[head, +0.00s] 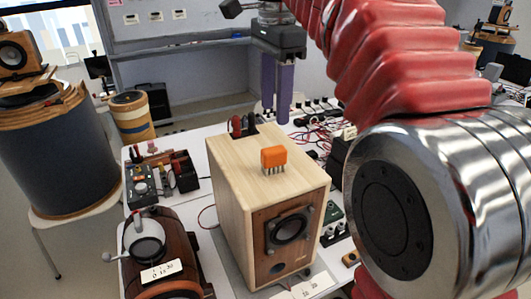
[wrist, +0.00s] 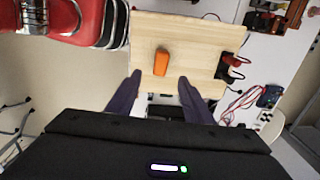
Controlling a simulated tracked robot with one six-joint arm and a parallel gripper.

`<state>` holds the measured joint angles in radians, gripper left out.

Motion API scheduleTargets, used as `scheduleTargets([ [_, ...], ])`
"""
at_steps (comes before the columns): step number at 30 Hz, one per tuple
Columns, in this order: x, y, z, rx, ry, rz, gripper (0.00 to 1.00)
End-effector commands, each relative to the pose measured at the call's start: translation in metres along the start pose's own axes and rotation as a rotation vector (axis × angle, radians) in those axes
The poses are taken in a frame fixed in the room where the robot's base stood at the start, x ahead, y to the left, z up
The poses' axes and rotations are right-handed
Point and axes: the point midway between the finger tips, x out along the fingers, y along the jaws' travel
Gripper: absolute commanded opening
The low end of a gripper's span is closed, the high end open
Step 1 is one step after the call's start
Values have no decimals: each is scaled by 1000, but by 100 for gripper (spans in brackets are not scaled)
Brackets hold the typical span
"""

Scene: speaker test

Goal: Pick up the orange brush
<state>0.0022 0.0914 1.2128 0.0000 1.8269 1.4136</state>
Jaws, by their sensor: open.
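The orange brush (head: 273,157) stands bristles down on top of the wooden speaker box (head: 240,185), near the middle of its top face. In the wrist view the orange brush (wrist: 161,62) lies on the pale wooden top (wrist: 200,40), beyond and between the fingertips. My gripper (head: 277,120) has two purple fingers pointing down and hangs above and behind the brush in the head view. In the wrist view my gripper (wrist: 160,80) is open, with nothing between its fingers.
Red and black terminals (head: 241,125) stick up at the speaker's back edge. Red and black wires (head: 310,140) lie on the white table behind it. A brown round device (head: 155,250) and a small black control box (head: 145,185) stand to the left. My red arm fills the right side.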

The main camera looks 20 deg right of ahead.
Motion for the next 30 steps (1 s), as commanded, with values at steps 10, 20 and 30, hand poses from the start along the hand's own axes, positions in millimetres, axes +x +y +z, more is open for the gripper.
scheduleTargets([
  [10, -2, -3, -1, 36, -1, 11, 47],
  [20, 12, -3, -1, 35, -2, 12, 47],
  [30, 52, -2, -1, 35, -2, 13, 47],
])
